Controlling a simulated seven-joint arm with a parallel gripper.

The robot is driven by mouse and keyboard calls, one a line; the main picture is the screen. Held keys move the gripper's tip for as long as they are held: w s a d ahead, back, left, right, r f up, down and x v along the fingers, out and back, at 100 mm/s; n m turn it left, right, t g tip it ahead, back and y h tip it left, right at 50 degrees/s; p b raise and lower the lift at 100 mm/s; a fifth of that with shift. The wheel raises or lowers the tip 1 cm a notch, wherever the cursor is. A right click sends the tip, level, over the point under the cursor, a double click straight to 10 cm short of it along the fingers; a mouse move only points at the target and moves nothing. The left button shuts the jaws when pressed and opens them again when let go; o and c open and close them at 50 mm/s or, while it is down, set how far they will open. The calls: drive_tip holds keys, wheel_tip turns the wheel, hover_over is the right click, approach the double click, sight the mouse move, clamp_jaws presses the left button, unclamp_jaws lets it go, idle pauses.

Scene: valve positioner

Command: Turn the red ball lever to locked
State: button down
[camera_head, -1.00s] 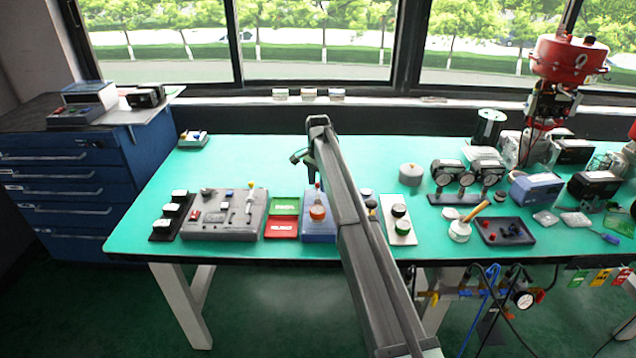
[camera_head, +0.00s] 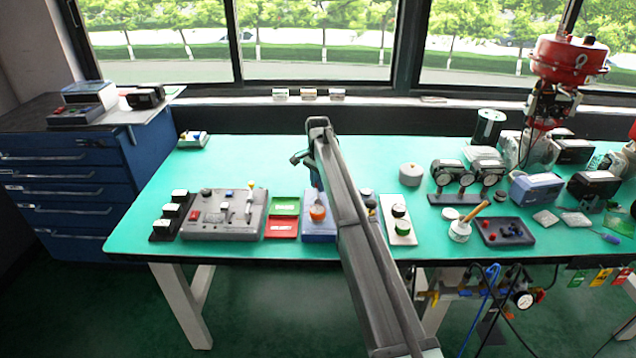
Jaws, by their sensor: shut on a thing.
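An orange round knob (camera_head: 317,213) sits on the blue box (camera_head: 312,232) at the middle front of the bench. The red ball lever stands at this knob, and its ball is now hidden behind my gripper. My gripper (camera_head: 316,186) hangs down from my arm right over the knob and is shut on the red ball lever. The fingertips are small and dark, and the exact contact is hard to see. My arm covers the right part of the blue box, so any locked mark there is hidden.
A grey panel (camera_head: 225,226) with an upright yellow-tipped lever stands at left. A green tray (camera_head: 286,206) and a red tray (camera_head: 282,227) lie beside the blue box. A white button plate (camera_head: 402,233) is close on the right.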

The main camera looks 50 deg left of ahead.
drive_tip(key=shift+s, duration=0.1)
drive_tip(key=n, duration=0.2)
drive_tip(key=s+n, duration=0.1)
drive_tip(key=shift+a+n, duration=0.4)
drive_tip(key=n, duration=0.1)
drive_tip(key=s+n, duration=0.1)
drive_tip(key=n, duration=0.1)
drive_tip(key=shift+s+a+n, duration=0.25)
drive_tip(key=shift+s+n, duration=0.05)
drive_tip(key=n, duration=0.1)
drive_tip(key=s+n, duration=0.1)
drive_tip(key=n, duration=0.1)
drive_tip(key=shift+s, duration=0.25)
drive_tip(key=shift+s+d+n, duration=0.15)
drive_tip(key=shift+s+n, duration=0.15)
drive_tip(key=shift+n, duration=0.6)
drive_tip(key=shift+s+d+n, duration=0.1)
drive_tip(key=shift+s+n, duration=0.15)
drive_tip(key=shift+n, duration=0.65)
drive_tip(key=c, duration=1)
unclamp_jaws()
drive_tip(key=shift+o, duration=0.2)
